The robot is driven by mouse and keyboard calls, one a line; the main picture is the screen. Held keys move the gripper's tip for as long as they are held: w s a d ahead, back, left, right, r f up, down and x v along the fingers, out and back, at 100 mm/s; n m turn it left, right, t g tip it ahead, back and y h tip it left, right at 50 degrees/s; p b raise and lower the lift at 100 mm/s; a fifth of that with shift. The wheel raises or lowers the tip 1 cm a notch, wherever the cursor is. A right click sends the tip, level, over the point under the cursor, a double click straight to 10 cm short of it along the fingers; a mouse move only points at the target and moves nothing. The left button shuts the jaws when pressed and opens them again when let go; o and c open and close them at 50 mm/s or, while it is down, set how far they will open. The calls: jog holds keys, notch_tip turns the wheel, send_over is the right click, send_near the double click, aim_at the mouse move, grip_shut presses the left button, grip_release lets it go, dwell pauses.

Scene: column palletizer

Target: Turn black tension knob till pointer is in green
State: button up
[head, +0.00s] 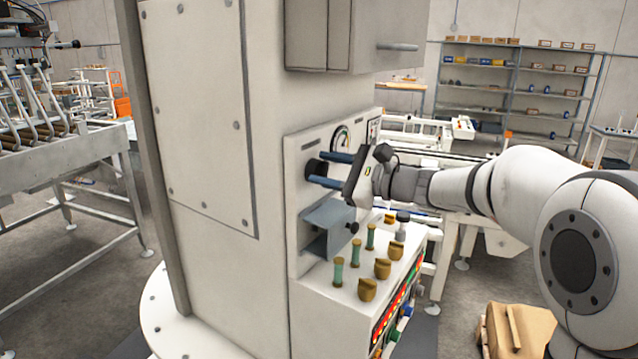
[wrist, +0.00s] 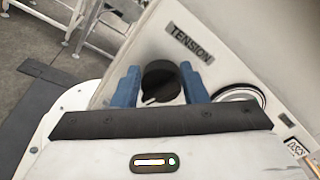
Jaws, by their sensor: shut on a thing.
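The black tension knob (wrist: 161,82) sits on a pale panel under a TENSION label (wrist: 190,43) in the wrist view. It also shows in the head view (head: 311,170), partly behind a finger. My gripper (head: 320,168) has its two blue fingers on either side of the knob and is shut on it. The knob bears a light index line. A round gauge (head: 341,137) is up and to the right of the knob, with a green part on its dial in the head view. In the wrist view the gauge (wrist: 240,94) is seen edge-on. I cannot make out its pointer.
Below the knob a grey box (head: 328,228) juts from the panel. Several green posts (head: 338,271) and brass knobs (head: 367,289) stand on the ledge beneath. A grey cabinet (head: 345,35) overhangs above. A cardboard box (head: 518,330) is at lower right.

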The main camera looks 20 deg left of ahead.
jog(key=shift+w+d+r, duration=0.1)
jog(key=shift+w, duration=0.05)
jog(key=o, duration=0.9)
jog(key=shift+w, duration=0.15)
jog(key=shift+o, duration=1)
jog(key=s+r+b+v, duration=0.1)
jog(key=v, duration=0.7)
jog(key=shift+s+n, duration=0.3)
